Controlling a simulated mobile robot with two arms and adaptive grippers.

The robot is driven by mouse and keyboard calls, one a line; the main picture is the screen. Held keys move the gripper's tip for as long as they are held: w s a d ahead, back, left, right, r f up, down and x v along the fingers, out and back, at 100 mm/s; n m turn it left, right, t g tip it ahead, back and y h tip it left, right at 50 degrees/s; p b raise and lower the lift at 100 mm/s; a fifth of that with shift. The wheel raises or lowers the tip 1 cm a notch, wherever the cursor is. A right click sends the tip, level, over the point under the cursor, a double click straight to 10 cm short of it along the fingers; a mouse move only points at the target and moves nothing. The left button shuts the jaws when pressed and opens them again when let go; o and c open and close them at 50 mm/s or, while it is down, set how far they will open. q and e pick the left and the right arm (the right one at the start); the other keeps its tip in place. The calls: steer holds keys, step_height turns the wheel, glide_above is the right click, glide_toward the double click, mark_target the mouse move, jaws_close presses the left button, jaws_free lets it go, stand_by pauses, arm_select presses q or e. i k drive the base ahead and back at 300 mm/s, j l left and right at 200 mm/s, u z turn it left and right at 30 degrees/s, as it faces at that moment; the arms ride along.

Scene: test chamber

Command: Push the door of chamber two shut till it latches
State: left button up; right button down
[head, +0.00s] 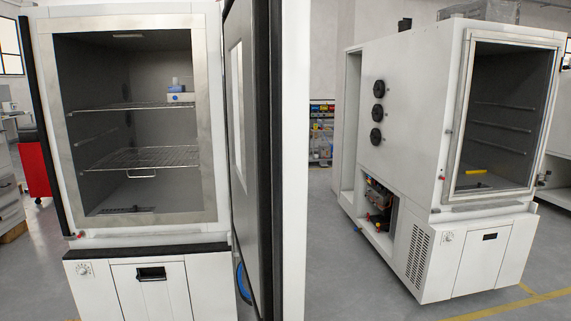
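Two white test chambers stand side by side in the head view, and no readable number shows which is chamber two. The left chamber (208,120) has its door (262,130) swung wide open on the right side, seen nearly edge-on, with a dark inner face and a pale outer edge close to me. Its interior is exposed. The right chamber (410,150) shows a dark interior inside a metal frame; I cannot clearly make out a door on it. Neither of my grippers is in view.
Wire shelves (140,158) and a small blue-and-white item (179,93) are inside the left chamber. A yellow item (475,172) lies in the right chamber. A red cabinet (33,170) stands at far left. Grey floor (345,285) is clear between the chambers.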

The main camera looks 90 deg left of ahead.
mark_target(266, 49)
steer(key=u, duration=2.75)
